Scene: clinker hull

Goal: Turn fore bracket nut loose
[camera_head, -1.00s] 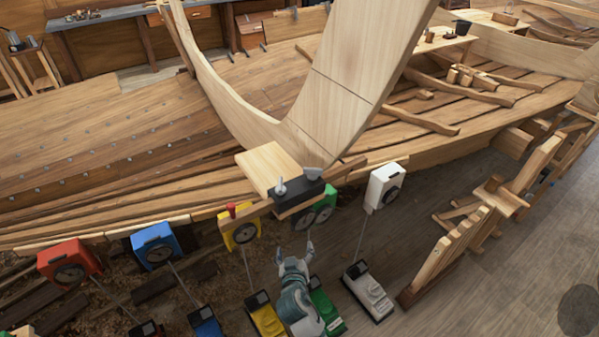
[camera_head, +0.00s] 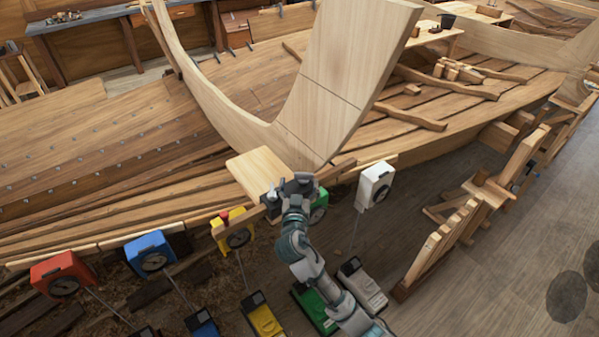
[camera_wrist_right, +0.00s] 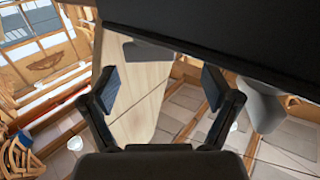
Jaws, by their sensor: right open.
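The black bracket (camera_head: 290,190) sits at the end of a pale board, at the foot of the big curved stem timber. One small light grey nut (camera_head: 271,194) shows at its left end. A second, darker grey winged piece is largely hidden behind my right gripper (camera_head: 295,187). I cannot tell which is the fore nut. In the right wrist view the open gripper (camera_wrist_right: 161,84) has its two blue-grey pads well apart, with no part held. The dark bracket (camera_wrist_right: 225,35) fills the top there, with grey pieces (camera_wrist_right: 150,52) near the fingers. My left gripper is out of view.
Coloured boxes with dials line the plank edge: red (camera_head: 62,273), blue (camera_head: 150,253), yellow (camera_head: 233,231), green (camera_head: 318,207) and white (camera_head: 375,185). The green one is close under my right gripper. Open floor (camera_head: 480,290) lies at the right.

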